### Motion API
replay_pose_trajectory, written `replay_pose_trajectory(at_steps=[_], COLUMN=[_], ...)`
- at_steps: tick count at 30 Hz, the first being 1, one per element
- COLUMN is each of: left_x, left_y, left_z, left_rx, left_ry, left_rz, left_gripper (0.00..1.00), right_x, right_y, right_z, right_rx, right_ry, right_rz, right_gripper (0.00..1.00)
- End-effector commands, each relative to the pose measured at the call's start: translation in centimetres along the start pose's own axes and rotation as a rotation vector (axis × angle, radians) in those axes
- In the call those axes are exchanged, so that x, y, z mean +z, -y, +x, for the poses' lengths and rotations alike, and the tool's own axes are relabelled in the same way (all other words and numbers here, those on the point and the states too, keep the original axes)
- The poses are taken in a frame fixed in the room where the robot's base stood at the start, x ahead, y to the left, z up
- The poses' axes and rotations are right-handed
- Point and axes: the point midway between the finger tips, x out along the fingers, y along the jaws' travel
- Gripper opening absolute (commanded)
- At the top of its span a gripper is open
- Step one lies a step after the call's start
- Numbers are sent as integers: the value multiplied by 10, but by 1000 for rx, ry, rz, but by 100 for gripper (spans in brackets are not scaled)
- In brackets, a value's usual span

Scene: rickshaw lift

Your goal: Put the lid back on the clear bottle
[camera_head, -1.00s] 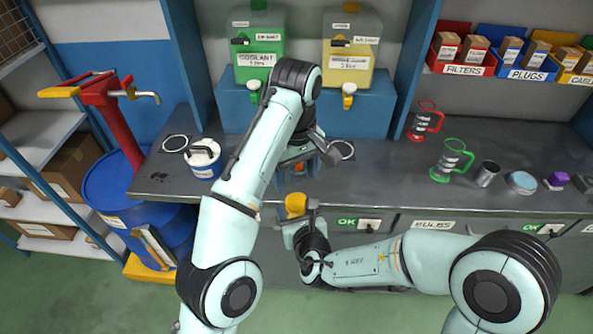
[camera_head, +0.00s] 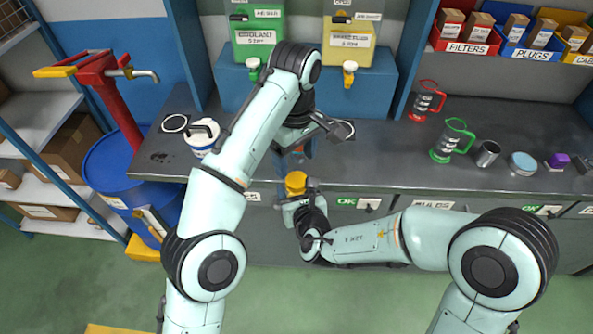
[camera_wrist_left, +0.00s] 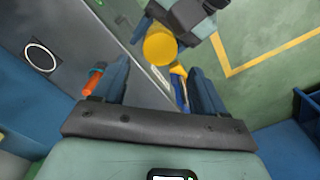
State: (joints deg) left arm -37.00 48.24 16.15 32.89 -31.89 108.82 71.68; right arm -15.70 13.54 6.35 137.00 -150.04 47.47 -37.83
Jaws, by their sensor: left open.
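My left gripper (camera_head: 298,154) is open over the front edge of the counter. Its two blue fingers stand apart in the left wrist view (camera_wrist_left: 157,84), with nothing held between them. My right gripper (camera_head: 303,198) is in front of the counter, just below the left one, shut on a yellow round piece (camera_head: 295,183) that looks like the lid. The yellow piece (camera_wrist_left: 160,46) also shows beyond the left fingers in the wrist view. I cannot make out the clear bottle; my left arm hides part of the counter.
A white-and-blue tub (camera_head: 203,136) stands at the counter's left. A red jug (camera_head: 425,102), a green jug (camera_head: 453,141) and a metal cup (camera_head: 487,153) stand at the right. Green (camera_head: 257,40) and yellow (camera_head: 349,40) tanks stand behind. An orange item (camera_wrist_left: 92,80) shows beside a left finger.

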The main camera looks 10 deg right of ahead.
Motion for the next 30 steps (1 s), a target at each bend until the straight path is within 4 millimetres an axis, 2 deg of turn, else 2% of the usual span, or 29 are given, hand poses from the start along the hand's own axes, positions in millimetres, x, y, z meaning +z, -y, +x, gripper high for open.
replay_pose_trajectory(at_steps=[3, 15, 28, 30], left_x=[3, 2, 3, 3], left_y=[1, 0, 0, 0], left_z=[6, 53, 59, 59], left_rx=[5, 4, 6, 6], left_ry=[-7, -8, -8, -8], left_rz=[10, 8, 8, 8], left_gripper=[72, 72, 72, 49], right_x=[1, 1, 1, 1], right_y=[0, 0, 0, 0], right_z=[0, 0, 0, 0], right_rx=[0, 0, 0, 0], right_ry=[2, 2, 2, 2], right_rz=[0, 0, 0, 0], right_gripper=[0, 0, 0, 0])
